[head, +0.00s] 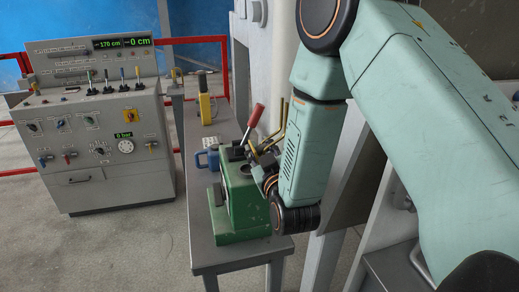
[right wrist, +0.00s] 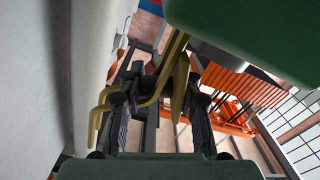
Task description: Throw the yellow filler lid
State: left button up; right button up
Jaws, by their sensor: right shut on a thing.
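The yellow filler lid shows as bent yellow bars in the right wrist view (right wrist: 180,85), running between and across the fingers; its full shape is hidden. In the head view its yellow bars (head: 283,115) rise beside my right wrist. My right gripper (head: 262,160) is above the right side of a green machine (head: 245,208) on the bench. It also shows in the right wrist view (right wrist: 160,105), its fingers closed around a yellow bar. A dark round opening (head: 246,170) shows on the machine's top, left of the gripper. My left gripper is out of view.
A red-handled lever (head: 255,116) rises from the machine close to my gripper. A blue mug-like container (head: 206,159) and a yellow device (head: 205,103) stand on the narrow grey bench (head: 201,240). A control console (head: 95,145) stands at the left, with open floor between.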

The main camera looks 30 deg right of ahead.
jog(key=shift+d, duration=0.1)
jog(key=o, duration=1)
jog(key=shift+s+d, duration=0.15)
jog(key=shift+s, duration=0.05)
